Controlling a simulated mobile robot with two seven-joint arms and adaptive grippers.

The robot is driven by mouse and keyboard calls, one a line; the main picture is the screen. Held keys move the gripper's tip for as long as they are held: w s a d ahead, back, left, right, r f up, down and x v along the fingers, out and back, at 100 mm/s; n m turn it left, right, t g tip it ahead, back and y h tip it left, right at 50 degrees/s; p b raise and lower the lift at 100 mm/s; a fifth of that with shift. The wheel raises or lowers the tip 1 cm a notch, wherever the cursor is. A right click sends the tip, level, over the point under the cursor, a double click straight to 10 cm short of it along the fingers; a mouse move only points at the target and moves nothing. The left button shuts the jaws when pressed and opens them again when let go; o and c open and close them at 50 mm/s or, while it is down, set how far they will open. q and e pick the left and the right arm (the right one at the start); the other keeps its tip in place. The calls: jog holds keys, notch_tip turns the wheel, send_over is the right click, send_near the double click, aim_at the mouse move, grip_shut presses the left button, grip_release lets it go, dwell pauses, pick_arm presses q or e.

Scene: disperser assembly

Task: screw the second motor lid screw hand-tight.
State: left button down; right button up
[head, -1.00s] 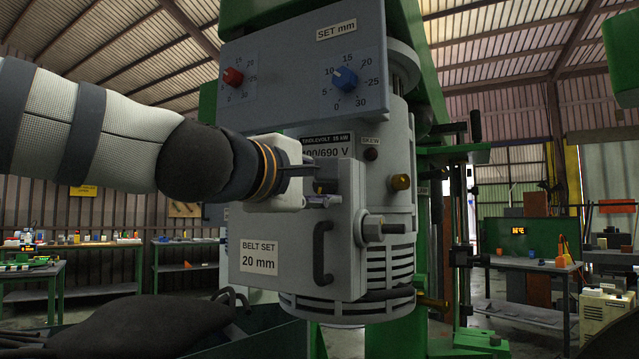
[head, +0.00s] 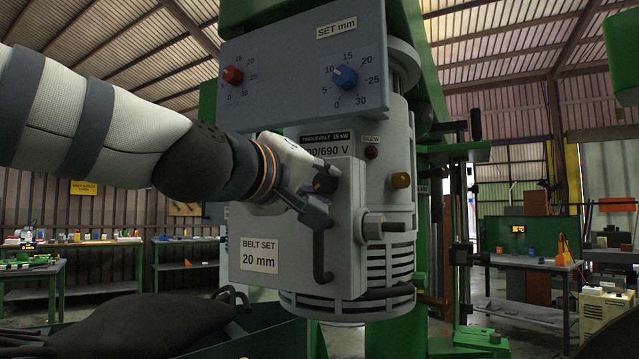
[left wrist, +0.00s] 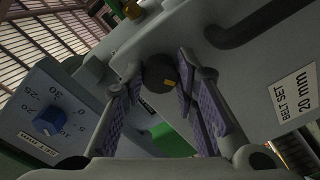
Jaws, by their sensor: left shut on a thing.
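The motor lid (head: 335,262) is the grey box front with the "BELT SET 20 mm" label and a dark handle. A dark round screw head (head: 324,185) sits near its upper edge. In the left wrist view the screw head (left wrist: 158,72) shows a yellow mark and lies between the two fingertips. My left gripper (head: 322,192) is shut on it, with the fingers tilted down to the right in the head view; it also shows in the left wrist view (left wrist: 160,78). The screw's shank is hidden. I cannot make out another lid screw. My right gripper is out of view.
A dark handle (head: 321,255) stands out from the lid just below the gripper. A large bolt with a nut (head: 385,227) projects at right. The grey dial panel (head: 300,75) overhangs above. Benches with small items stand far off on both sides.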

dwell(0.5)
pick_arm(q)
jog(key=c, duration=1.3)
grip_release()
